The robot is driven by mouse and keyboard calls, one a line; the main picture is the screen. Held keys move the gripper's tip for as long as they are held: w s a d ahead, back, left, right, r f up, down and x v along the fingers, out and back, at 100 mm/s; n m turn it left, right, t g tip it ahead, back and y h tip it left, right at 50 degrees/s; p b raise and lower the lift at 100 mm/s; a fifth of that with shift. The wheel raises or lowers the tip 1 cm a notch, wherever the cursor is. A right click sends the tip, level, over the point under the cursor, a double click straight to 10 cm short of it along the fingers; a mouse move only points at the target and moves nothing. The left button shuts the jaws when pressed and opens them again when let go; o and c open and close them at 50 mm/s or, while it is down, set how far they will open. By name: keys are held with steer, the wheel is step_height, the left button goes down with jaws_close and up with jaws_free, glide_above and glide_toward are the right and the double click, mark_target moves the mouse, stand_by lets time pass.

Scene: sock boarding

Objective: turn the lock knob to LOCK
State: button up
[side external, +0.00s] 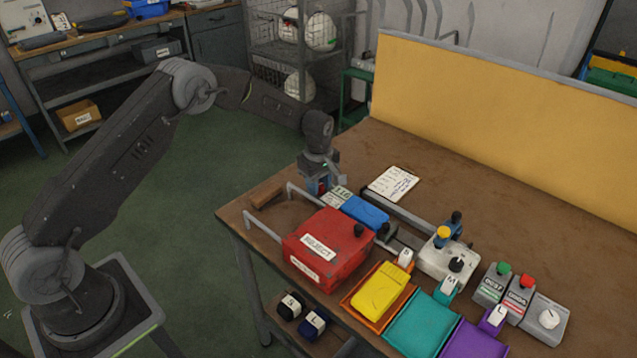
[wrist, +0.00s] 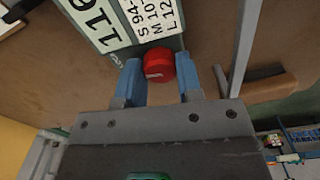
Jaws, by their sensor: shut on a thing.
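In the wrist view a round red knob (wrist: 159,65) with a pale mark on its face sits at the edge of a panel with a plate reading 116 (wrist: 120,20). My gripper (wrist: 160,72) has its two blue fingers on either side of the red knob and is shut on it. In the side view my gripper (side external: 319,186) points down at the table's far left edge, beside the 116 plate (side external: 337,197). A little red shows between the fingers there. No LOCK wording is readable, so I cannot tell which way the knob is set.
A red REJECT box (side external: 318,262) and a blue block (side external: 365,211) stand close to the gripper. Grey rails (side external: 263,228) run along the table edge. A white control box (side external: 447,257), colored trays (side external: 420,327) and button boxes (side external: 491,288) lie further right.

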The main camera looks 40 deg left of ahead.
steer(key=o, duration=0.9)
steer(key=shift+o, duration=0.2)
step_height(320, 180, up, 14)
steer(key=shift+f, duration=0.1)
steer(key=shift+c, duration=0.2)
